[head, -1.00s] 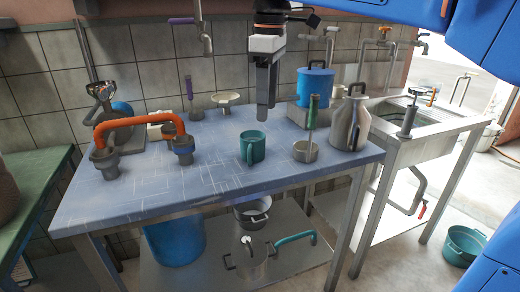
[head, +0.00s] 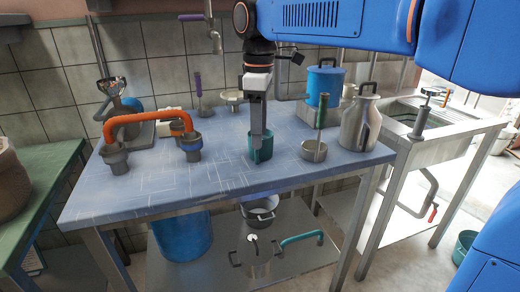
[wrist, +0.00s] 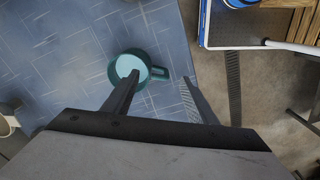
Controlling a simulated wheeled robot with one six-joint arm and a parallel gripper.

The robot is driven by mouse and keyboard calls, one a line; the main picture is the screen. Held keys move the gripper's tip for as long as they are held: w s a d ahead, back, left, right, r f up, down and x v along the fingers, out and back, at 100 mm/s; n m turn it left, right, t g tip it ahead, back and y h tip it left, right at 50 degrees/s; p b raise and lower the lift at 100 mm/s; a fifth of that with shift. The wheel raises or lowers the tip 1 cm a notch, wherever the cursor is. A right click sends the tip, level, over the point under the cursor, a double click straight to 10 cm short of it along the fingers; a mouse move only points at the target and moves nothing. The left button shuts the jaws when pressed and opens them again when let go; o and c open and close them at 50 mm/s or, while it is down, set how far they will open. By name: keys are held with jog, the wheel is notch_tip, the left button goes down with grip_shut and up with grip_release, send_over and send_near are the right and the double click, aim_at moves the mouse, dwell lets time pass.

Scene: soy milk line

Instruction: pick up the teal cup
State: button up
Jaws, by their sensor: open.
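The teal cup (head: 268,149) stands upright on the blue worktop (head: 225,178). My gripper (head: 258,134) points down right at the cup and hides part of it in the head view. In the wrist view the cup (wrist: 121,64) is seen from above, with its handle pointing right. My gripper (wrist: 160,76) is open and empty there. Its left finger overlaps the cup's opening, and its right finger is beyond the handle, over the worktop. The handle lies between the fingers in that picture. I cannot tell whether the fingertips reach below the rim or touch the cup.
A metal jug (head: 359,124) is farther right. An orange pipe handle (head: 146,118) on grey fittings is to the left.

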aim_at(257, 152)
jog(key=shift+a+f, duration=0.2)
jog(key=shift+f, duration=3.3)
jog(key=c, duration=1.3)
jog(key=shift+r, duration=0.1)
notch_tip(257, 152, up, 10)
jog(key=shift+f, duration=0.1)
